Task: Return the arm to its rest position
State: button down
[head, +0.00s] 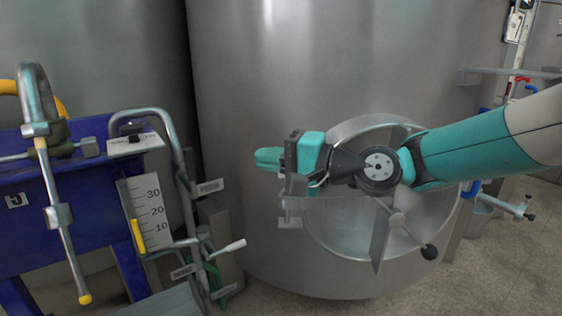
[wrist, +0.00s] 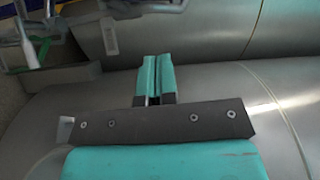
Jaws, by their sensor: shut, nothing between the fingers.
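My gripper (head: 262,158) is at the end of my teal and grey arm, which reaches in from the right in the head view. The gripper points left, in front of the large steel tank (head: 300,60). In the wrist view its two teal fingers (wrist: 153,75) lie side by side, shut with nothing between them. Behind my wrist is the tank's round hatch (head: 425,225) with a black-knobbed handle (head: 429,252), partly hidden by the arm. I cannot tell how far the gripper is from the tank wall.
A blue machine (head: 60,235) with a numbered scale (head: 150,212), a metal lever with a yellow tip (head: 85,299) and a tubular frame stands at the left. Pipes and valves (head: 512,207) are at the right. Some floor (head: 500,270) is bare at the lower right.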

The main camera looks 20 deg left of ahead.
jog(key=shift+d, duration=0.95)
jog(key=s+d+f+n+h, duration=0.2)
jog(key=s+d+h, duration=0.4)
jog(key=d, duration=0.5)
jog(key=s+d+f+n+h, duration=0.2)
jog(key=s+d+n+h, duration=0.1)
jog(key=s+d, duration=0.65)
jog(key=s+d+f+n+h, duration=0.25)
jog(key=s+d+h, duration=0.3)
jog(key=d, duration=0.65)
notch_tip(320, 180, up, 19)
jog(key=y+p, duration=0.1)
jog(key=p, duration=1.8)
jog(key=shift+a+r+m+g, duration=0.2)
jog(key=shift+a+m+g, duration=0.1)
jog(key=shift+a+m, duration=0.05)
